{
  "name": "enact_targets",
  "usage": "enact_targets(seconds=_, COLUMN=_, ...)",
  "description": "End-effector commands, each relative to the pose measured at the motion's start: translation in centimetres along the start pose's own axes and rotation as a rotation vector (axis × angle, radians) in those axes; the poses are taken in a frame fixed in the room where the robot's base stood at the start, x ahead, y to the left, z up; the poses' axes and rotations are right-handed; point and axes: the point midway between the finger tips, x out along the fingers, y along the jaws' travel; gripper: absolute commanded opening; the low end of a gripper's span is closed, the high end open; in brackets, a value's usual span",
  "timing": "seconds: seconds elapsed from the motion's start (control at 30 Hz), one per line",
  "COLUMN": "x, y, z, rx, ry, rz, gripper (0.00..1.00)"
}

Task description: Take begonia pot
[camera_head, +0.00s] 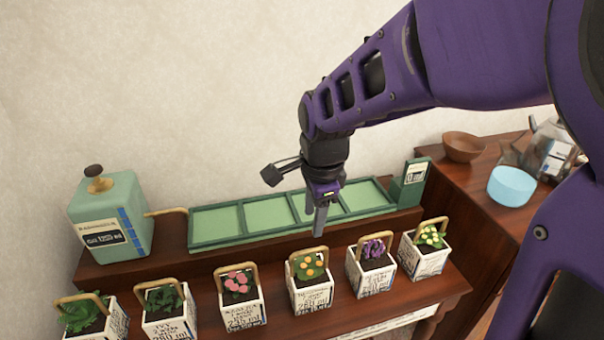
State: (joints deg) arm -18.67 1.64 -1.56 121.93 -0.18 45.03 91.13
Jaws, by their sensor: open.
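White labelled pots with tan arched handles stand in a row along the wooden shelf. One has orange flowers (312,297), one pink flowers (242,312), one purple leaves or flowers (371,280) and one yellow flowers (424,263). Two leafy green pots (170,324) (90,334) stand at the left. I cannot tell from the small labels which pot is the begonia. My gripper (320,222) points down, open and empty, above and behind the orange-flowered pot. It appears apart from every pot.
A green tray with several compartments (247,219) lies on the raised ledge behind the pots. A green dispenser (110,218) with a spout stands left. A small green sign (412,182) stands at the tray's right end. A brown bowl (463,147) and blue tub (511,186) are right.

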Motion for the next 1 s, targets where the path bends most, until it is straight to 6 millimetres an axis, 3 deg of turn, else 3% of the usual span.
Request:
enact_targets(seconds=0.5, x=10.4, y=0.1, z=-0.1, rx=0.002, ry=0.000, rz=0.006, gripper=0.50)
enact_targets(seconds=0.77, x=12.3, y=0.1, z=-0.1, rx=0.002, ry=0.001, rz=0.004, gripper=0.50)
enact_targets(seconds=1.0, x=15.9, y=0.0, z=-0.2, rx=0.001, ry=0.001, rz=0.006, gripper=0.50)
